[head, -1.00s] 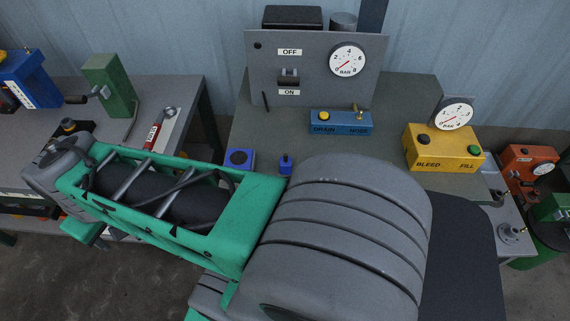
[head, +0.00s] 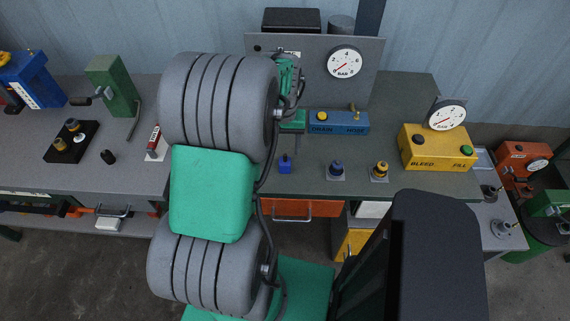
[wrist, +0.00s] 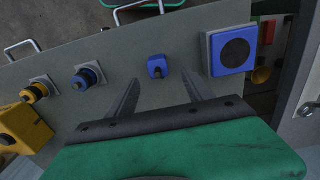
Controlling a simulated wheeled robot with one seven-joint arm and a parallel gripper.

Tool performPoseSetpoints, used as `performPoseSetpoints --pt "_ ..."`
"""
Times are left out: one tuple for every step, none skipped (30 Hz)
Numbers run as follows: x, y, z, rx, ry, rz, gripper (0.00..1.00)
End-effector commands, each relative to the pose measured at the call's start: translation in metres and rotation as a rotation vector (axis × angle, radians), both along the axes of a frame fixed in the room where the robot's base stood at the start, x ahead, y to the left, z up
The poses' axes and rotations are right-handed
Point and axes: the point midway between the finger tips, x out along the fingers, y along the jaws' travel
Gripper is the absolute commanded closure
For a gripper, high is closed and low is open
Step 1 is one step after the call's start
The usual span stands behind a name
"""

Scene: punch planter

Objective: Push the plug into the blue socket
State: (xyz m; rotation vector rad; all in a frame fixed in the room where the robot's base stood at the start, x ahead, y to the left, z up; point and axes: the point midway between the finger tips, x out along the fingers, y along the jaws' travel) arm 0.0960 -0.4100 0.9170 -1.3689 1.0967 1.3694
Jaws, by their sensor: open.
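The small blue plug (head: 285,164) stands upright on the grey bench. It also shows in the wrist view (wrist: 157,66), just beyond and between my fingertips. My gripper (wrist: 160,80) is open and empty, with a finger on either side of the plug's line; no contact shows. In the head view my gripper (head: 291,143) hangs above the plug, partly covered by my arm. A square blue block with a dark round face, seemingly the blue socket (wrist: 218,67), lies right of the plug in the wrist view. My arm hides it in the head view.
A blue fitting (head: 336,170) and a yellow fitting (head: 380,170) stand on plates right of the plug. Behind are a blue drain box (head: 338,128) and a gauge panel (head: 385,60). A yellow bleed/fill box (head: 437,150) stands at right. Bare bench lies between.

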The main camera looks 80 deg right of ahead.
Motion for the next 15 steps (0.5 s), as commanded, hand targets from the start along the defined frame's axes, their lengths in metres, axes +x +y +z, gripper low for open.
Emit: performPoseSetpoints --pt "0.000 0.000 -0.002 0.001 0.000 0.000 0.40" --pt "0.000 0.000 -0.004 0.002 0.000 0.000 0.40" --pt "0.000 0.001 -0.008 0.004 0.001 0.000 0.40" --pt "0.000 0.001 -0.011 0.004 0.001 0.000 0.40" --pt "0.000 0.001 -0.015 0.003 0.001 0.001 0.40" --pt "0.000 0.001 -0.020 0.003 0.001 0.001 0.40" --pt "0.000 0.001 -0.023 0.003 0.001 0.001 0.40" --pt "0.000 0.001 -0.025 0.002 0.000 0.001 0.40" --pt "0.000 0.000 -0.026 0.000 0.000 0.001 0.40" --pt "0.000 0.000 -0.026 0.000 0.000 0.001 0.40" --pt "0.000 0.000 -0.026 -0.001 0.000 0.001 0.40" --pt "0.000 0.000 -0.026 -0.001 0.000 0.001 0.40" --pt "0.000 0.000 -0.026 -0.001 0.000 0.001 0.40" --pt "0.000 0.000 -0.026 -0.001 0.000 0.001 0.40" --pt "0.000 0.000 -0.026 0.000 0.000 0.001 0.40"
